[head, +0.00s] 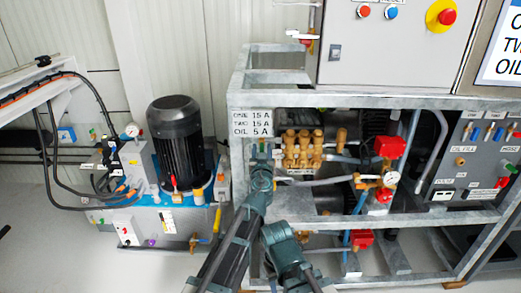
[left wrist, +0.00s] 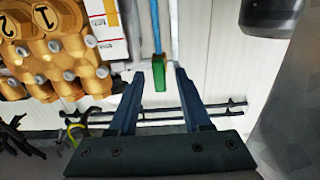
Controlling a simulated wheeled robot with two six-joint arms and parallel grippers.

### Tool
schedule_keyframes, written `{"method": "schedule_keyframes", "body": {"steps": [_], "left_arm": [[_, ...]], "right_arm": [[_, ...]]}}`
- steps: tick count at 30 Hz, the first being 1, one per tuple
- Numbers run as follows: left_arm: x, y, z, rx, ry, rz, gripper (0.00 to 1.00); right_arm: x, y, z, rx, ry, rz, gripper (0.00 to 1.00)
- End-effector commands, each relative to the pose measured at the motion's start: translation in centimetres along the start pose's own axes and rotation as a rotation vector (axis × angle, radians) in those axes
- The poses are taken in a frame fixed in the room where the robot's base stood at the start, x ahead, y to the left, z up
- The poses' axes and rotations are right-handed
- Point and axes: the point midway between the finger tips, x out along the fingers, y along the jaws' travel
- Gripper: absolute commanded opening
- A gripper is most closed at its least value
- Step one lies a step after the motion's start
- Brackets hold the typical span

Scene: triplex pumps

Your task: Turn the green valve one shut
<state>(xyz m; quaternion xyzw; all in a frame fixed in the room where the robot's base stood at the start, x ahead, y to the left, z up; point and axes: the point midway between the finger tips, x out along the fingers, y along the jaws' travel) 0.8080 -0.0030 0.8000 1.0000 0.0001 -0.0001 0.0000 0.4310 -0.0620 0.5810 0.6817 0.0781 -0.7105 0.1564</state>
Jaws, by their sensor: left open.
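A green valve handle (left wrist: 160,78) on the end of a thin blue stem shows in the left wrist view. It lies between the tips of my left gripper (left wrist: 160,73), with a gap to each finger. The jaws are open and hold nothing. In the head view my left gripper (head: 262,152) reaches up to the pump frame, just left of the brass pump block (head: 303,148) and below the label plate. The gripper and arm hide most of the valve there. I see no fingers of my right gripper.
The brass block marked 1 and 2 (left wrist: 62,50) is close on the left in the wrist view. The grey steel frame (head: 240,95) surrounds the pump. A black motor (head: 175,140) stands left. Red-topped valves (head: 389,146) and a gauge are on the right.

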Motion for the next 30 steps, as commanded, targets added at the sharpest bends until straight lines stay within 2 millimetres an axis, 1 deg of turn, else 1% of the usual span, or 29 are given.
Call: {"method": "schedule_keyframes", "body": {"steps": [3, 4, 8, 9, 11, 12, 23, 30], "left_arm": [[-0.05, -0.01, 0.0, 0.0, 0.0, 0.0, 0.49], [-0.05, -0.01, 0.0, 0.0, 0.0, 0.0, 0.45], [-0.06, -0.01, 0.0, 0.0, 0.0, 0.0, 0.22], [-0.06, -0.01, 0.0, 0.0, 0.0, 0.0, 0.15], [-0.06, -0.01, 0.0, 0.0, 0.0, 0.0, 0.04], [-0.06, -0.01, 0.0, 0.0, 0.0, 0.0, 0.0], [-0.07, 0.0, 0.0, 0.011, 0.0, 0.0, 0.0], [-0.08, 0.04, 0.01, 0.11, 0.0, 0.0, 0.0]], "right_arm": [[0.0, 0.0, 0.0, 0.0, 0.0, 0.0, 0.5], [0.0, 0.0, 0.0, 0.0, 0.0, 0.0, 0.5], [0.0, 0.0, 0.0, 0.0, 0.0, 0.0, 0.5], [0.0, 0.0, 0.0, 0.0, 0.0, 0.0, 0.5], [0.0, 0.0, 0.0, 0.0, 0.0, 0.0, 0.5], [0.0, 0.0, 0.0, 0.0, 0.0, 0.0, 0.5], [0.0, 0.0, 0.0, 0.0, 0.0, 0.0, 0.5], [0.01, 0.0, 0.0, 0.0, 0.0, 0.0, 0.5]]}}
